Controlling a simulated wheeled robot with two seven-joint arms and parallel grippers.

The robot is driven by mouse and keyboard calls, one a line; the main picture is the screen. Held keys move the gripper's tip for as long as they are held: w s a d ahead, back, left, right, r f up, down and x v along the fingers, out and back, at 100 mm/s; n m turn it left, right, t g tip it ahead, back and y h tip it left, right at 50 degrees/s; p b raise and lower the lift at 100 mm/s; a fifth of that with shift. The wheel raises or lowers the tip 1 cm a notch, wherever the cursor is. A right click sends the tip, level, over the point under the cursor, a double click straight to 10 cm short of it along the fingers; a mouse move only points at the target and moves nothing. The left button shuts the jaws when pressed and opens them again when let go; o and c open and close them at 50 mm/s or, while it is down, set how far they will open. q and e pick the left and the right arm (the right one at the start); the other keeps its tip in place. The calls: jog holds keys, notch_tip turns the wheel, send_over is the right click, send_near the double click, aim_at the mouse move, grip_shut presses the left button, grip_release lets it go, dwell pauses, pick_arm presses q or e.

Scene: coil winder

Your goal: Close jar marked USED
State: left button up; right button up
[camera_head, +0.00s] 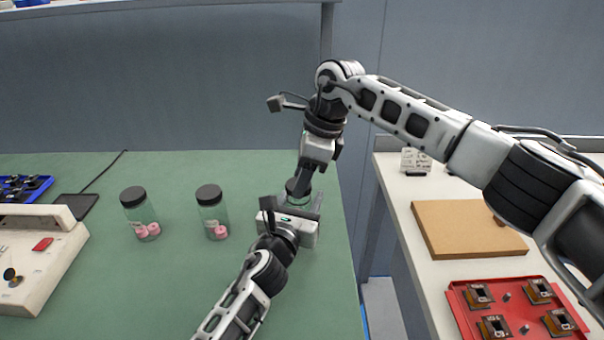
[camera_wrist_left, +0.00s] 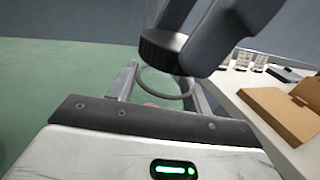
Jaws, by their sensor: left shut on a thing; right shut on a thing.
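A clear jar (camera_wrist_left: 168,92) stands between the fingers of my left gripper (camera_wrist_left: 163,88), which is shut on it. Its open rim shows in the left wrist view. In the head view my left gripper (camera_head: 291,206) and the lid hide most of this jar. My right gripper (camera_head: 300,181) comes down from above and is shut on a black lid (camera_wrist_left: 160,50). In the left wrist view the lid is just above the jar's rim, slightly tilted. I cannot tell whether they touch. No USED marking is readable on any jar.
Two jars with black lids (camera_head: 140,214) (camera_head: 213,212) and pink contents stand left on the green table (camera_head: 180,290). A beige machine (camera_head: 38,255) is at far left. A white side table holds a cardboard piece (camera_head: 465,228) and a red tray (camera_head: 515,310).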

jog(key=shift+f, duration=0.55)
